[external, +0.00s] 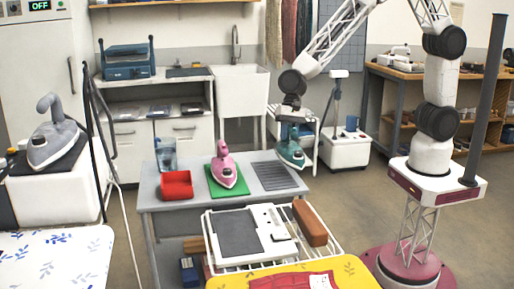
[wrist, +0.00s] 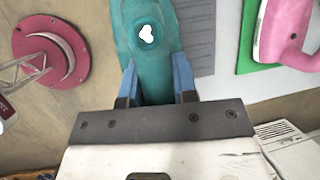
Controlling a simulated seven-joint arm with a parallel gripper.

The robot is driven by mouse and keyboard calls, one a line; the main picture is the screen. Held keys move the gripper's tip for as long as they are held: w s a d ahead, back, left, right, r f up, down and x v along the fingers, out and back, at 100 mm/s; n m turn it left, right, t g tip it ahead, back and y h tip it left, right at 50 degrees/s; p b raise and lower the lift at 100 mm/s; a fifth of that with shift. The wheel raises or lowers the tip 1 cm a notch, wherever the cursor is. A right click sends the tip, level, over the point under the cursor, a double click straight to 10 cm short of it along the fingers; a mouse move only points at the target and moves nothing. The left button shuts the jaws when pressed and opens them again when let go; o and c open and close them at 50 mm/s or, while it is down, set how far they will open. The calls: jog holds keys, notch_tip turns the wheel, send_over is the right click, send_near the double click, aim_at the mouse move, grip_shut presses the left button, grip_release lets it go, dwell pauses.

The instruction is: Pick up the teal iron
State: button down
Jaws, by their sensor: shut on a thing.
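The teal iron (external: 290,152) hangs in the air above the right part of the grey table, soleplate tilted steeply. My gripper (external: 291,116) is above it and shut on it. In the wrist view the teal iron (wrist: 147,45) fills the top middle, and the blue fingers of my gripper (wrist: 156,92) press on its two sides. The part held between the fingers is partly hidden by the gripper body.
A pink iron (external: 224,166) stands on a green mat (external: 214,191) on the grey table (external: 160,203). A red bin (external: 176,185), a clear jug (external: 166,153) and a dark ribbed pad (external: 273,176) share the table. A white rack (external: 219,272) stands in front.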

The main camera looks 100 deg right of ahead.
jog(key=s, duration=0.9)
jog(key=shift+d+r, duration=0.4)
jog(key=shift+r, duration=0.05)
jog(key=shift+s, duration=0.1)
jog(key=w+a, duration=1)
jog(key=a, duration=0.3)
jog(key=w+a, duration=1)
jog(key=a, duration=0.3)
jog(key=shift+a+r, duration=0.2)
jog(key=shift+r, duration=0.1)
jog(key=shift+w, duration=0.15)
jog(key=w+a, duration=0.2)
jog(key=w, duration=0.5)
jog(key=w+a+f, duration=0.1)
jog(key=w+a, duration=0.2)
jog(key=w, duration=0.4)
jog(key=shift+w+a+f, duration=0.25)
jog(key=shift+w+a, duration=0.1)
